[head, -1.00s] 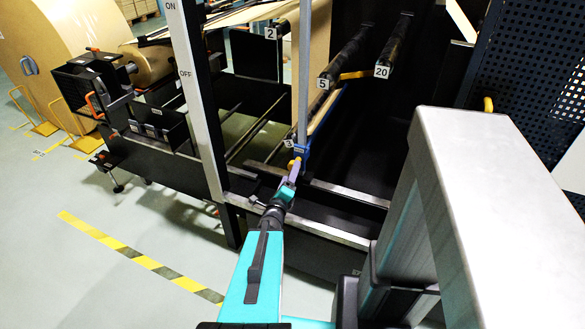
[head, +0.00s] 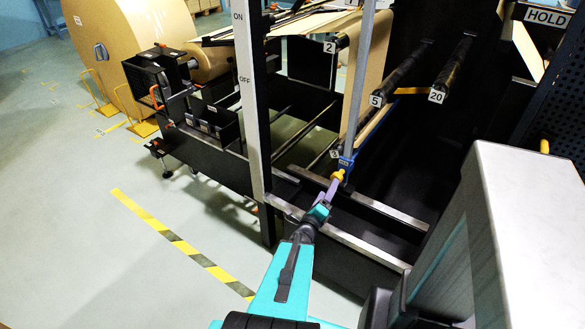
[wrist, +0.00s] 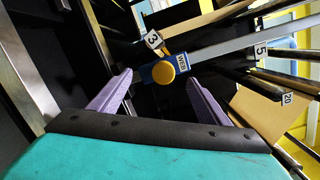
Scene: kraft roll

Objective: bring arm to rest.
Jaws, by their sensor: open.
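My gripper (head: 333,189) is at the end of my teal arm, low at the front of the black machine frame, just below a blue block with a yellow round knob (head: 339,174). In the wrist view, the two purple fingers of my gripper (wrist: 158,88) stand wide apart with nothing between them. The blue block (wrist: 170,70), with small lettering, lies beyond the fingertips on the end of a grey bar (wrist: 225,45). I cannot tell in the head view whether a finger touches the block.
Rollers labelled 5 (head: 405,75) and 20 (head: 455,68) stick out at upper right. A grey post marked ON and OFF (head: 249,100) stands left of my arm. A large kraft roll (head: 135,50) is at the back left. Floor with a yellow-black stripe (head: 180,242) is clear at left.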

